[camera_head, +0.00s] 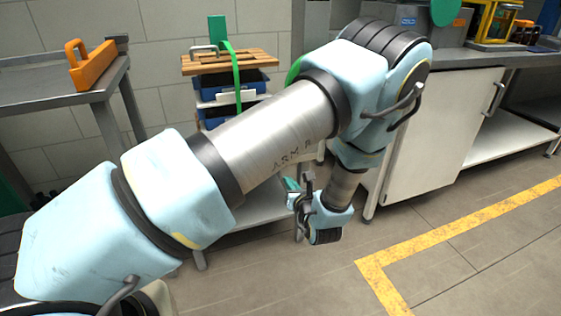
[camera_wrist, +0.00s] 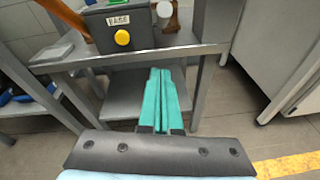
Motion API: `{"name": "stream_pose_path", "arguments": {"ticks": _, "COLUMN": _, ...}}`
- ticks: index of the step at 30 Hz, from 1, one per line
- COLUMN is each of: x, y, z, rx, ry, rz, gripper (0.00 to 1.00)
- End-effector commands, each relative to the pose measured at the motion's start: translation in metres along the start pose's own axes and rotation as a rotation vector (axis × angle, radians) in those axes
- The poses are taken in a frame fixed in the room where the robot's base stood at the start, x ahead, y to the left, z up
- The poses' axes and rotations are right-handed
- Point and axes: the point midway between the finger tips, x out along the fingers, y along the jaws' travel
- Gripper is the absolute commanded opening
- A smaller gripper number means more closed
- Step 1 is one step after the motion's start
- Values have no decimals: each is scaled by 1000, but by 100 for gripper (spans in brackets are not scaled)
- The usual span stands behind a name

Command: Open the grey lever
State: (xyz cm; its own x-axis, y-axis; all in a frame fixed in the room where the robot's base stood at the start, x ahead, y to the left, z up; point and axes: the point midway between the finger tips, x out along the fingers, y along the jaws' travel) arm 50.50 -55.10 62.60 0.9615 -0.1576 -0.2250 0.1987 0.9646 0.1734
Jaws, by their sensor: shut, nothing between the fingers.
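My gripper (camera_wrist: 161,75) has teal fingers that lie together with nothing between them. In the wrist view it points toward the front of a grey metal table (camera_wrist: 120,61), with its tips below the table's front edge. In the head view my gripper (camera_head: 292,186) is low, beyond my forearm, and partly hidden by my own wrist. I cannot make out a grey lever for certain. A grey bent handle (camera_head: 205,48) shows above a wooden slatted top in the head view, apart from my gripper; I cannot tell if it is the lever.
A dark box (camera_wrist: 120,30) with a label and yellow button stands on the table. A white cabinet (camera_head: 440,135) with a grey door handle (camera_head: 494,97) stands right of my arm. An orange handled object (camera_head: 90,65) sits on a left bench. Floor at the lower right is clear.

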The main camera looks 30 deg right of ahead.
Motion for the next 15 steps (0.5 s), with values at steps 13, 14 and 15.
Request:
{"name": "stream_pose_path", "arguments": {"ticks": 13, "x": 6, "y": 0, "z": 0, "rx": 1, "ry": -1, "rz": -1, "gripper": 0}}
{"name": "stream_pose_path", "arguments": {"ticks": 14, "x": 9, "y": 0, "z": 0, "rx": 1, "ry": -1, "rz": 0, "gripper": 0}}
{"name": "stream_pose_path", "arguments": {"ticks": 15, "x": 14, "y": 0, "z": 0, "rx": 1, "ry": 0, "rz": 1, "gripper": 0}}
